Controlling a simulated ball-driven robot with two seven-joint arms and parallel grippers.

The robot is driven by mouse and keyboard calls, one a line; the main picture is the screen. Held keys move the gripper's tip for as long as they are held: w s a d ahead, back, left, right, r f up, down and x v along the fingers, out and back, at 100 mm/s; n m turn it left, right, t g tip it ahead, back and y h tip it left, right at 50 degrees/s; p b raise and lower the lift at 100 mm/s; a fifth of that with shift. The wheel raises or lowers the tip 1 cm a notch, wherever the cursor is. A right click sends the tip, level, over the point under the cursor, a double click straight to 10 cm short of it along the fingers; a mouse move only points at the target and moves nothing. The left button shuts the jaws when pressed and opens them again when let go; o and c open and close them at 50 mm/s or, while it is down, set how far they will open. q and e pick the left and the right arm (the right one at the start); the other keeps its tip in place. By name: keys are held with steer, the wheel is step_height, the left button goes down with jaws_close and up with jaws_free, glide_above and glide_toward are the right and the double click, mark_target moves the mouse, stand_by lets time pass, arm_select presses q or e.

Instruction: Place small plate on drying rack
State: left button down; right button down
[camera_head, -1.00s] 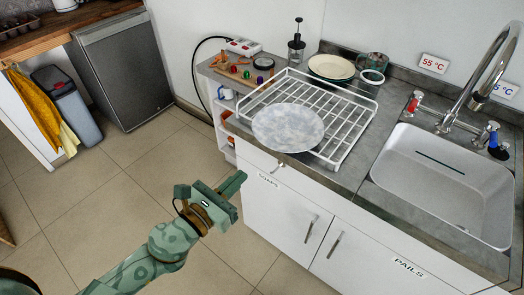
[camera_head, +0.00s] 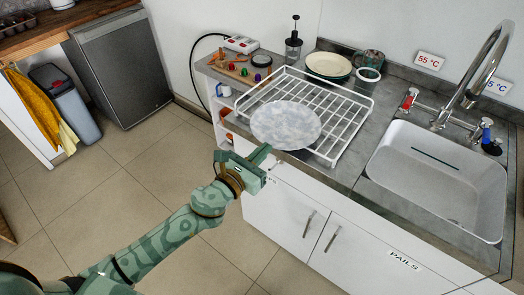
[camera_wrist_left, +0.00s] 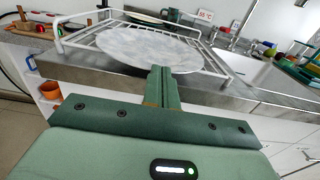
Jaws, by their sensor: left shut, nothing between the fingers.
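The small plate (camera_head: 286,125), grey-white and mottled, lies over the front-left part of the white wire drying rack (camera_head: 345,117) on the counter. In the left wrist view the plate (camera_wrist_left: 150,48) overlaps the rack (camera_wrist_left: 82,40), its near edge just beyond my fingers. I cannot tell whether it lies flat or tilted. My left gripper (camera_head: 264,158) is shut and empty, in front of the counter just below the plate's near edge. In the left wrist view its closed fingers (camera_wrist_left: 160,72) point at that edge. Contact is not clear. My right gripper is not in view.
Stacked plates (camera_head: 328,66) and mugs (camera_head: 368,76) stand behind the rack. White cabinets (camera_head: 290,215) front the counter.

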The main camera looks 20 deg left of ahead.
mark_target(285, 132)
arm_select(q)
steer(key=b+x, duration=0.1)
steer(key=x, duration=0.9)
steer(key=shift+w+f, duration=0.2)
steer(key=shift+w+d+r, duration=0.1)
steer(key=shift+w+d, duration=0.1)
steer(key=shift+w, duration=0.2)
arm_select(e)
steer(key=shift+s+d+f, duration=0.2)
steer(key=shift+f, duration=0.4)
